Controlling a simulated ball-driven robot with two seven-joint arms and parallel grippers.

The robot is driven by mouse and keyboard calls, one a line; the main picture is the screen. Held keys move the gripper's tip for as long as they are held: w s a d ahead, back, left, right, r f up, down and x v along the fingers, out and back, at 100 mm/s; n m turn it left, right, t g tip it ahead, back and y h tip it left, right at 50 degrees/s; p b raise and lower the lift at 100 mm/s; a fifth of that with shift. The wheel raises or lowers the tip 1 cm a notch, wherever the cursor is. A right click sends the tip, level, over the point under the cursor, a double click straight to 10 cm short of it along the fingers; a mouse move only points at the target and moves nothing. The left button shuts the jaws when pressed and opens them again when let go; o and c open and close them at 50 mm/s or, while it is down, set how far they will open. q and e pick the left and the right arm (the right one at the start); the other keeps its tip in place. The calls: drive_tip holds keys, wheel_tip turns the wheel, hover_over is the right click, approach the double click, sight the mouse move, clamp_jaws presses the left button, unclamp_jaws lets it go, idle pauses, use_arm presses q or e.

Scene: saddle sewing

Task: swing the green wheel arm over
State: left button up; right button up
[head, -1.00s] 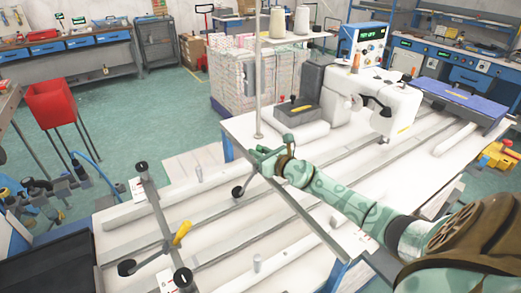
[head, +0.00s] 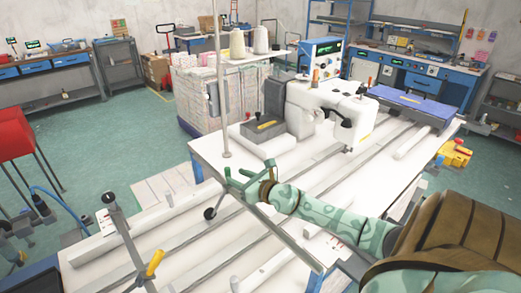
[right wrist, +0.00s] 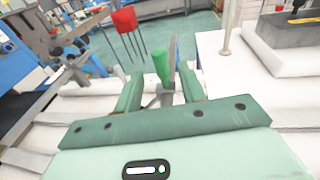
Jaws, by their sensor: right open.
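The green wheel arm's green handle (right wrist: 160,66) stands upright in the right wrist view, between the two fingers of my right gripper (right wrist: 160,88). A grey bar rises just to the right of the handle. In the head view my right gripper (head: 245,180) is open over the rail frame on the white table. A grey bar runs from below it toward the front, and a small black wheel (head: 209,213) shows to its left. The gripper partly hides the handle there, and I cannot tell if the fingers touch it. My left gripper is out of view.
Another bar with a yellow handle (head: 155,262) lies across the rails at the left. The white sewing machine (head: 325,105) stands behind my right gripper, with a grey box (head: 265,128) beside it. A blue-topped unit (head: 412,105) is at the right. Bare rails lie between.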

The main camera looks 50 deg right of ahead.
drive_tip(key=s+r, duration=0.1)
drive_tip(key=s, duration=0.9)
drive_tip(key=shift+s+d+r+b, duration=0.25)
drive_tip(key=shift+b, duration=0.05)
